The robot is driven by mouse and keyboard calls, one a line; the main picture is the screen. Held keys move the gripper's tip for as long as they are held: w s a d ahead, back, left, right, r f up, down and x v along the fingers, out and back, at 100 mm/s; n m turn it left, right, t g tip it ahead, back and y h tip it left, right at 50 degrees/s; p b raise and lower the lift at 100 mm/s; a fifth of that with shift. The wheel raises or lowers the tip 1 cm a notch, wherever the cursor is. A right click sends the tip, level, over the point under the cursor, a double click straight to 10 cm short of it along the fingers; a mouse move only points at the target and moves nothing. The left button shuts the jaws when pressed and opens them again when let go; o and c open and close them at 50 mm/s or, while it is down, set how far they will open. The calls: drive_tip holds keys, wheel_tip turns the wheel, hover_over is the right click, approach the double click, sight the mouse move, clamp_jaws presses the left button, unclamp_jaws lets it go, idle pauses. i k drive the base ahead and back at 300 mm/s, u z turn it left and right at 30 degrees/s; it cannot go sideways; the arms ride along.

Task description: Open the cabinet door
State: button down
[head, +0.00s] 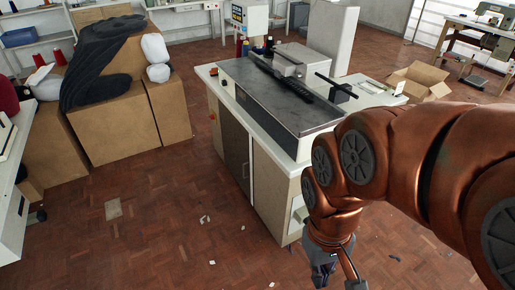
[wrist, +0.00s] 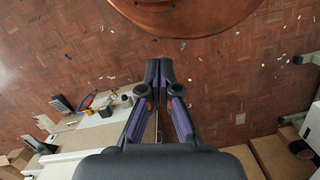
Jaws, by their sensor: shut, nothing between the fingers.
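The cabinet (head: 270,193) is a beige unit under a white worktop in the middle of the head view. Its darker door (head: 232,143) is on the side facing left and looks closed, with a thin upright handle (head: 246,171) near its right edge. My gripper (head: 334,272) is low at the bottom of the head view, right of the cabinet's near corner and apart from the handle. In the wrist view my gripper (wrist: 159,78) has its fingertips together and holds nothing. The handle cannot be made out in the wrist view.
A machine with a dark metal bed (head: 275,95) stands on the worktop. Cardboard boxes (head: 118,128) with dark and white cloth stand at left, and a white table (head: 14,190) is at the left edge. An open carton (head: 417,82) lies behind. The parquet floor (head: 160,220) left of the cabinet is clear except for small scraps.

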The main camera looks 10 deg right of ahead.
sight(237, 143)
drive_tip(key=u, duration=0.55)
drive_tip(key=k, duration=0.65)
drive_tip(key=z, duration=0.2)
drive_tip(key=i, duration=1.45)
drive_tip(key=u, duration=0.8)
